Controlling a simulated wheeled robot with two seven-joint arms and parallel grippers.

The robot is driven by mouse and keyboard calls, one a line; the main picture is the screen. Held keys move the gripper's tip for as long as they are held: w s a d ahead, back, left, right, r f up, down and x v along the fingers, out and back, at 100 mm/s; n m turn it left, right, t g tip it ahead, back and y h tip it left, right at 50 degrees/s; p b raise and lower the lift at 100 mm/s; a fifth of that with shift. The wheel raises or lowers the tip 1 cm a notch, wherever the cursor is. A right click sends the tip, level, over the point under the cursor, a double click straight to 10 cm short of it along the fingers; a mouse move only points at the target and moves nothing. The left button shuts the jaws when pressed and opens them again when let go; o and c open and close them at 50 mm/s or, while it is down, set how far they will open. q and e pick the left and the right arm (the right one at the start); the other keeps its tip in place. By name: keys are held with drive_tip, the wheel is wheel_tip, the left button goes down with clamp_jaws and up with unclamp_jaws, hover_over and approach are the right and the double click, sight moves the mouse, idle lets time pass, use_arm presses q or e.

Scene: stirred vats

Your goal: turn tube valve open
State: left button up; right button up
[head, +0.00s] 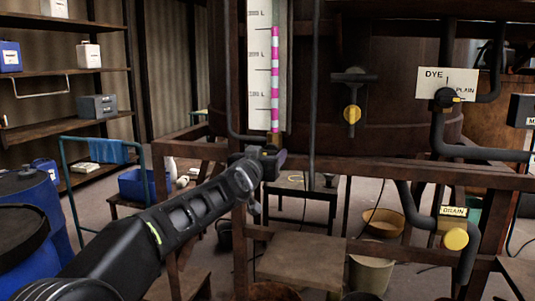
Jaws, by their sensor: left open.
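A white level board (259,60) marked "L" stands upright on the front of the big vat, with a pink-and-white banded sight tube (275,80) along its right side. My left arm reaches in from the lower left. My left gripper (271,158) is open at the foot of the sight tube, in front of the wooden frame. My right gripper is out of view.
A DYE/PLAIN valve (446,97) and a DRAIN valve (456,239) are farther right. The wooden frame (340,175) crosses the front. Blue drums (40,195), a cart and shelves stand left.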

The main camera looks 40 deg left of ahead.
use_arm(q)
drive_tip(key=shift+w+a, duration=0.1)
drive_tip(key=shift+w, duration=0.15)
clamp_jaws()
idle(0.6)
